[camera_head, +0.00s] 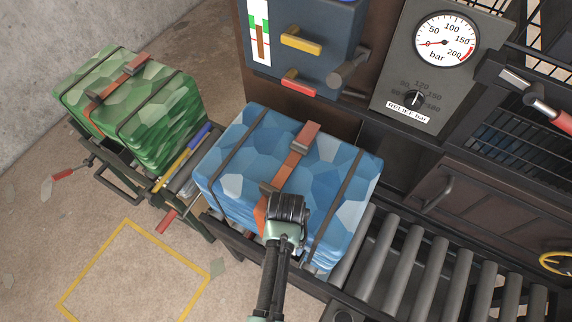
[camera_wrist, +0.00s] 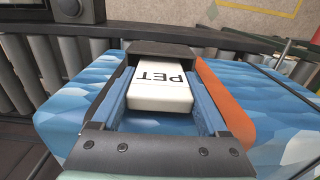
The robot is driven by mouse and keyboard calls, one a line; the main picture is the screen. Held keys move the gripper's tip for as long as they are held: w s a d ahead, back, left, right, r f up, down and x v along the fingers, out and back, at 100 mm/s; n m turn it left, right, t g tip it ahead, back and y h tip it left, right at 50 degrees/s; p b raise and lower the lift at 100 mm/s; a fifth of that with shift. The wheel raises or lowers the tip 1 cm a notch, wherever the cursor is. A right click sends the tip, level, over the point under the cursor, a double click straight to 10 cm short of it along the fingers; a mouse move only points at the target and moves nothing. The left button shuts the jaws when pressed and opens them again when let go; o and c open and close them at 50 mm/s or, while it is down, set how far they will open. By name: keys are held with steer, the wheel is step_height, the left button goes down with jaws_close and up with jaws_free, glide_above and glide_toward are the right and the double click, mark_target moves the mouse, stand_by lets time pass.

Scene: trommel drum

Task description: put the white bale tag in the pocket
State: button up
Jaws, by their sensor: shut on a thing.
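The white bale tag (camera_wrist: 160,98), lettered PET, lies between the two blue-padded fingers of my gripper (camera_wrist: 162,82) in the wrist view. My gripper is shut on it. A dark bracket (camera_wrist: 165,50), perhaps the pocket, crosses the far end of the tag. I cannot tell whether the tag's end is inside it or only behind it. In the head view my gripper (camera_head: 287,212) is over the front side of the blue bale (camera_head: 232,150), right beside its orange strap (camera_head: 304,140). It hides the tag there.
The bale rests by grey rollers (camera_head: 405,260), which run right. A green bale (camera_head: 130,95) stands at the left. A dark control box (camera_head: 315,45) with yellow and red handles and a pressure gauge (camera_head: 445,42) stand behind. Floor at the lower left is mostly clear.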

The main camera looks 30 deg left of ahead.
steer(key=shift+f, duration=0.1)
steer(key=o, duration=1.2)
steer(key=shift+o, duration=0.2)
step_height(320, 180, up, 12)
steer(key=shift+r+b, duration=0.2)
steer(key=shift+b, duration=0.2)
steer(key=shift+w, duration=0.1)
